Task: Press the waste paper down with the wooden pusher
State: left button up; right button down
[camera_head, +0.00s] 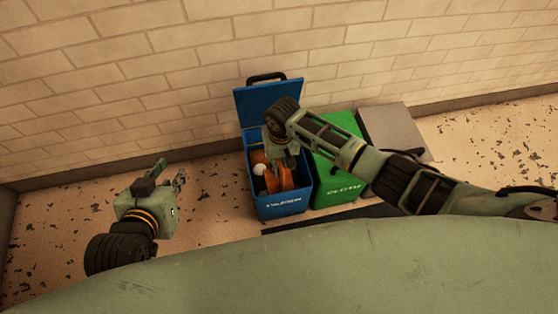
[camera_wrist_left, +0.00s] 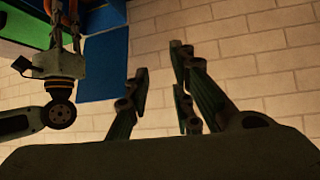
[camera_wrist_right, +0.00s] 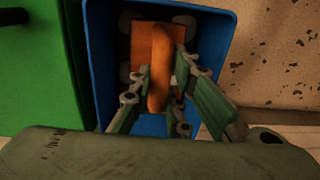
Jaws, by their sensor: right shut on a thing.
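The blue paper bin (camera_head: 280,207) stands by the wall with its lid (camera_head: 268,98) swung up. The wooden pusher (camera_head: 286,178) is inside it, an orange-brown block with a handle. In the right wrist view the pusher's handle (camera_wrist_right: 161,65) runs between the fingers, and its flat block is below. My right gripper (camera_head: 282,158) reaches down into the bin and is shut on the handle. White crumpled paper (camera_head: 259,169) shows beside the pusher; the rest is hidden under it. My left gripper (camera_head: 180,178) is open and empty, left of the bin; its fingers (camera_wrist_left: 160,85) stand apart.
A green bin (camera_head: 338,190) with its lid closed stands directly right of the blue bin. A grey bin (camera_head: 392,125) stands beyond it. The brick wall is close behind. The speckled floor (camera_head: 215,200) is free left of the blue bin.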

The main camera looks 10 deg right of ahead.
jog(key=shift+d+f, duration=0.15)
jog(key=shift+f, duration=0.05)
jog(key=shift+s, duration=0.1)
